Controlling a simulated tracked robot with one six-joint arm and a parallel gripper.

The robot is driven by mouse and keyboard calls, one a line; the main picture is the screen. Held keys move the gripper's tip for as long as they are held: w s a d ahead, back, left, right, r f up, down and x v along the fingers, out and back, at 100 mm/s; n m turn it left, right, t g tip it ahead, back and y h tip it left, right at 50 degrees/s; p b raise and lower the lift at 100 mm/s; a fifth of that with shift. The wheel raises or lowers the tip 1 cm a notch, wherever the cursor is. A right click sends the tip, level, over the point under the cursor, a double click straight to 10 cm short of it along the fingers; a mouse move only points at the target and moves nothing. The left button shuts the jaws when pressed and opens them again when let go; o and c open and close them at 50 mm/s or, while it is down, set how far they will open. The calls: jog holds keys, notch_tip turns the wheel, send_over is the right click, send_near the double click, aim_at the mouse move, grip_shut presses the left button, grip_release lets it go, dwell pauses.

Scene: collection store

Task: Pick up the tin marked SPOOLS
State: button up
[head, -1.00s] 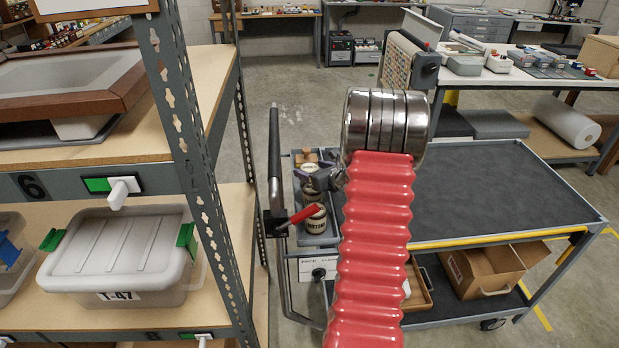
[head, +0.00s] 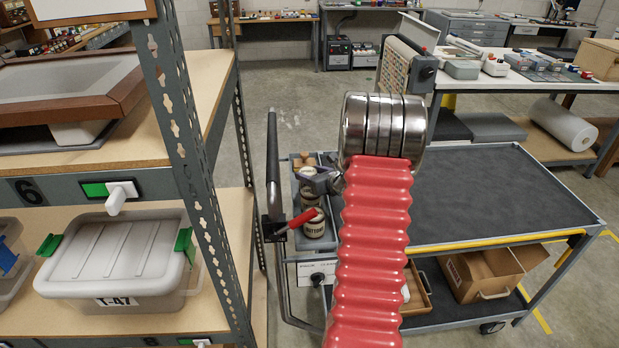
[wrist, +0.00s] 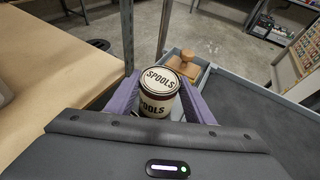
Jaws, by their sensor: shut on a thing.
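The tin marked SPOOLS (wrist: 158,105) is a cream tin with dark lettering on its lid and side. In the wrist view it stands between the purple jaws of my gripper (wrist: 160,88), which are shut on it. In the head view my gripper (head: 318,181) is over the grey tray (head: 322,246) at the cart's left end. I cannot make out the SPOOLS lettering there. My red ribbed arm cover hides part of the cart.
A wooden object (wrist: 186,64) sits in the tray beyond the tin. The cart's dark top (head: 500,195) is clear. A shelf rack (head: 190,150) with a T-47 bin (head: 115,255) stands close on the left. A cardboard box (head: 485,275) is on the cart's lower shelf.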

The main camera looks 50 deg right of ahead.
notch_tip(320, 180, up, 10)
dwell(0.5)
jog(key=shift+s, duration=0.15)
dwell(0.4)
